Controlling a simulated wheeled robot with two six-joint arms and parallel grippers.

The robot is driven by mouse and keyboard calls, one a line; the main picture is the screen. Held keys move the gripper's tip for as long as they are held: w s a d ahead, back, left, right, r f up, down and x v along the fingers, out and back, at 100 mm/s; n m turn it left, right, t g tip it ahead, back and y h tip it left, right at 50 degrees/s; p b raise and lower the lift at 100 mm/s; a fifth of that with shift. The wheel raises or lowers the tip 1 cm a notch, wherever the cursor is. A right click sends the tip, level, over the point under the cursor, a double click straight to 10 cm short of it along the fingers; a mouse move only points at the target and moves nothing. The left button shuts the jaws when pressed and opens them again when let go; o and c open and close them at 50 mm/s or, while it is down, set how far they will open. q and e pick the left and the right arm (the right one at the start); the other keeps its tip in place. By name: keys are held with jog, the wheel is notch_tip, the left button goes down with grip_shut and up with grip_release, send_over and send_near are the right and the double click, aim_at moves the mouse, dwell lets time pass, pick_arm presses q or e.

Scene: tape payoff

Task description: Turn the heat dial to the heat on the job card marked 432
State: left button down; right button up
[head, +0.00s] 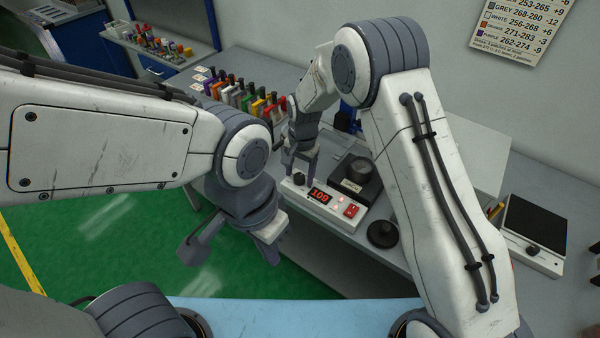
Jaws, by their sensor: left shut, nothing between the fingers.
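The heat control box (322,205) is white, with a red lit display (319,196) that seems to read 109 and a red switch (351,211). Its black dial (299,179) is at the box's left end. My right gripper (300,166) points down just over the dial, fingers apart; whether they touch it I cannot tell. My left gripper (271,254) is shut and empty, lower and nearer, in front of the bench edge. I cannot make out a job card marked 432.
A wall chart (522,22) lists colours with number ranges. Several coloured-handled tools (240,98) stand on the bench behind. A dark-topped device (535,228) stands far right.

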aim_at(301, 179)
notch_tip(301, 179, up, 10)
jog(key=b, duration=0.2)
jog(key=shift+s+d+r, duration=0.2)
jog(key=shift+d+r, duration=0.05)
dwell(0.4)
jog(key=s+r+n, duration=0.3)
jog(key=s, duration=0.5)
jog(key=s+r+n, duration=0.3)
jog(key=s+n, duration=0.1)
jog(key=s, duration=0.4)
jog(key=s+d+n, duration=0.2)
jog(key=s+n, duration=0.1)
jog(key=s, duration=0.4)
jog(key=s+d+n, duration=0.2)
jog(key=s+n, duration=0.1)
jog(key=s, duration=0.5)
jog(key=shift+d+f, duration=0.2)
jog(key=shift+d, duration=0.1)
